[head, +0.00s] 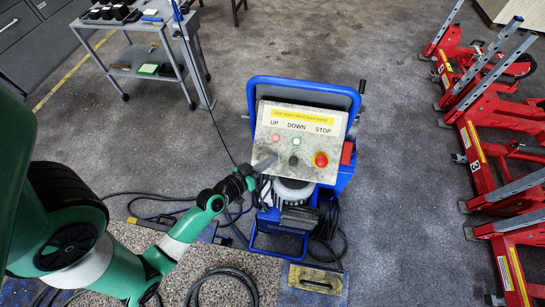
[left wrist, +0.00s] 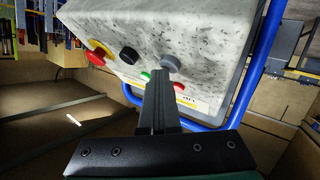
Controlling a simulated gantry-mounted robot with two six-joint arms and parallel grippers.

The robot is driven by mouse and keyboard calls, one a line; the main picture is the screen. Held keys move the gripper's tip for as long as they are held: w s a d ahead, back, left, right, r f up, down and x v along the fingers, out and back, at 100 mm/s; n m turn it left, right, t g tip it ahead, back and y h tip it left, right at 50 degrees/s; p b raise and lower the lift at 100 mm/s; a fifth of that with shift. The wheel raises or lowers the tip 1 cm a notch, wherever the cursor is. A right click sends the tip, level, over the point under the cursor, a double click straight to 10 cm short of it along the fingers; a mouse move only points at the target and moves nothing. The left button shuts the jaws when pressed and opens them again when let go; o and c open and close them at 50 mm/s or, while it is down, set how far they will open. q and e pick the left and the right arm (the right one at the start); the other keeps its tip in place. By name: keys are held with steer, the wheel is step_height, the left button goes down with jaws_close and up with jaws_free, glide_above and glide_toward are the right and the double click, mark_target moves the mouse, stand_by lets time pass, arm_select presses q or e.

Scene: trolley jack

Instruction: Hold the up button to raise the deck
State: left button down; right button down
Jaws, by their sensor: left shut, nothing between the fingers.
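The control box (head: 300,122) faces up with UP, DOWN and STOP labels. In the left wrist view the grey up button (left wrist: 171,63) lies just past my left gripper's fingertips (left wrist: 160,75). The black down button (head: 294,160) and the red stop button (head: 321,159) are to the right. A small red lamp (head: 276,138) and a green lamp (head: 296,141) sit above.
The box is on a blue-framed unit (head: 305,82). Dark cables (head: 330,235) lie around its base. A grey trolley (head: 150,72) stands at the upper left and red lifting frames (head: 480,150) at the right. The floor between unit and frames is mostly clear.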

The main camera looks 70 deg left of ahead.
stand_by(0.8)
arm_select(q)
steer(key=shift+s+d+r+p, duration=0.3)
steer(key=shift+d+r+p, duration=0.3)
steer(key=shift+p, duration=0.4)
steer(key=shift+a+r, duration=0.1)
steer(key=shift+r, duration=0.05)
steer(key=shift+s+d+r+p, duration=0.25)
steer(key=shift+d+r+p, duration=0.3)
steer(key=shift+p, duration=0.6)
steer(key=shift+s+d+r+p, duration=0.3)
steer(key=shift+r+p, duration=0.4)
steer(key=shift+p, duration=0.45)
steer(key=shift+s+d+r+p, duration=0.2)
steer(key=shift+d+r+p, duration=0.35)
steer(key=shift+p, duration=0.6)
steer(key=shift+a+r, duration=0.1)
steer(key=shift+r, duration=0.05)
